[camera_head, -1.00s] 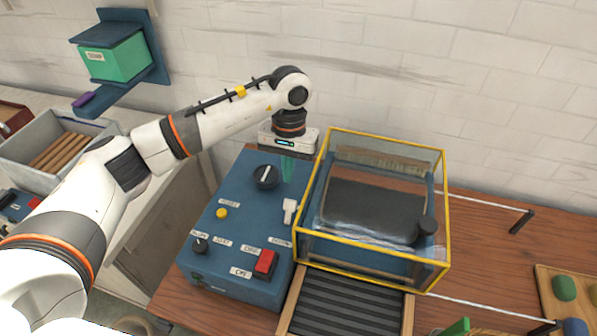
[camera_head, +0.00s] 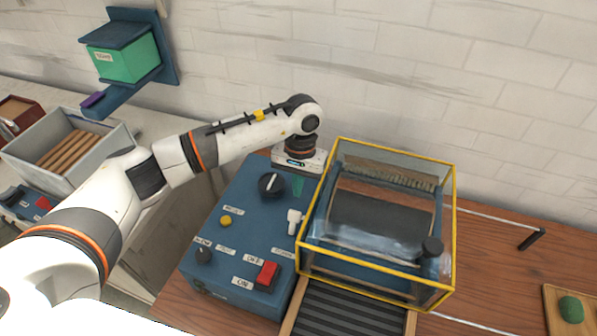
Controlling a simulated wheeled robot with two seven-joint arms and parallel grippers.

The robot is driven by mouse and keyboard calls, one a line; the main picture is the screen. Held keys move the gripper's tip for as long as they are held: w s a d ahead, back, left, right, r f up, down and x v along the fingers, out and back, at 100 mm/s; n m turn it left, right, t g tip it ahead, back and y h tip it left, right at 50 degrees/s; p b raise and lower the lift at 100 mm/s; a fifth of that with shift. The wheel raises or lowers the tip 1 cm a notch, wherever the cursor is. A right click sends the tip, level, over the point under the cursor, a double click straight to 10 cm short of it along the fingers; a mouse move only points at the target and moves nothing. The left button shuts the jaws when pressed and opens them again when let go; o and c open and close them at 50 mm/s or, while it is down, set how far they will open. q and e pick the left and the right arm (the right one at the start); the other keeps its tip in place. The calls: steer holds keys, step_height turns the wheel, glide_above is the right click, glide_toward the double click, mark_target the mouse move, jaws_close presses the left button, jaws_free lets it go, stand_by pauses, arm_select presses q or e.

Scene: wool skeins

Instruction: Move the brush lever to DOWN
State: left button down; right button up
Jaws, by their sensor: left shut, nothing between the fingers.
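A white T-shaped lever (camera_head: 294,220) stands at the right edge of the blue control box (camera_head: 228,278), against the guarded machine. A small label (camera_head: 283,253) sits just in front of it; I cannot read it surely. My left gripper (camera_head: 298,187) points down behind the lever, over the box's far right corner. Its greenish fingers are shut and empty, and they look apart from the lever. A bristled brush (camera_head: 395,174) shows inside the yellow-framed clear guard (camera_head: 455,230), above a dark drum (camera_head: 375,220). My right gripper is out of view.
The box also carries a black dial (camera_head: 271,185), a yellow button (camera_head: 226,221), a small black knob (camera_head: 203,255) and a red switch (camera_head: 266,275). The guard stands close to the right of the lever. A ribbed belt (camera_head: 345,312) lies in front.

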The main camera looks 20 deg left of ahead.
mark_target(293, 223)
arm_select(q)
steer(key=f, duration=0.2)
steer(key=f+p, duration=0.1)
steer(key=shift+s+f, duration=0.35)
steer(key=shift+f, duration=0.6)
